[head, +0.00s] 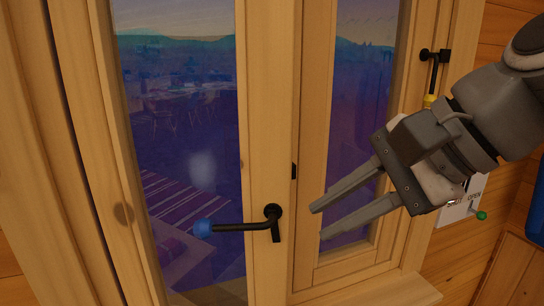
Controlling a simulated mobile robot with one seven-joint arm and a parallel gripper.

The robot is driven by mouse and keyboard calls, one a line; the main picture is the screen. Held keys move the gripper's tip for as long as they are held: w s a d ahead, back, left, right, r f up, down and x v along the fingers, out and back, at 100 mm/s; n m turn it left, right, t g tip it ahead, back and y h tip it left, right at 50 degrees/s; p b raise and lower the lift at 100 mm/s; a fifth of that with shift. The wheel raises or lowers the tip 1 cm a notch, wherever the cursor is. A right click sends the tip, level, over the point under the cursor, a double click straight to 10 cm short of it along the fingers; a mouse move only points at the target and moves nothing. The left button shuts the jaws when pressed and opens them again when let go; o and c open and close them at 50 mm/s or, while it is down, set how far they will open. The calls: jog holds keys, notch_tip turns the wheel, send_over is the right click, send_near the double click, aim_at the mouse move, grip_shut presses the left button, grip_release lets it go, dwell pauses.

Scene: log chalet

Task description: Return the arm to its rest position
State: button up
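My gripper (318,222) is at the right of the head view, at the end of my arm coming in from the right edge. Its two fingers point down and left, with a gap between them and nothing held. The fingertips are in front of the right-hand window sash (318,130). A black window handle (240,226) with a blue tip lies level on the left sash (268,120), left of the fingertips and apart from them in the picture.
A second black handle (433,72) with a yellow end hangs downward at the upper right, near my arm. A white sign (455,213) and a green knob (481,215) are on the log wall behind my gripper. A wooden sill (375,294) runs below the window.

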jog(key=d+f+n+h, duration=0.3)
jog(key=f+n, duration=0.3)
jog(key=f, duration=0.2)
jog(key=s+d+f+n+h, duration=0.1)
jog(key=d+f+n+h, duration=0.2)
jog(key=f+n, duration=0.3)
notch_tip(320, 180, down, 3)
jog(key=shift+f+t+h, duration=0.2)
jog(key=shift+t+h, duration=0.2)
jog(key=shift+h, duration=0.2)
jog(key=shift+d, duration=0.1)
jog(key=shift+c, duration=0.3)
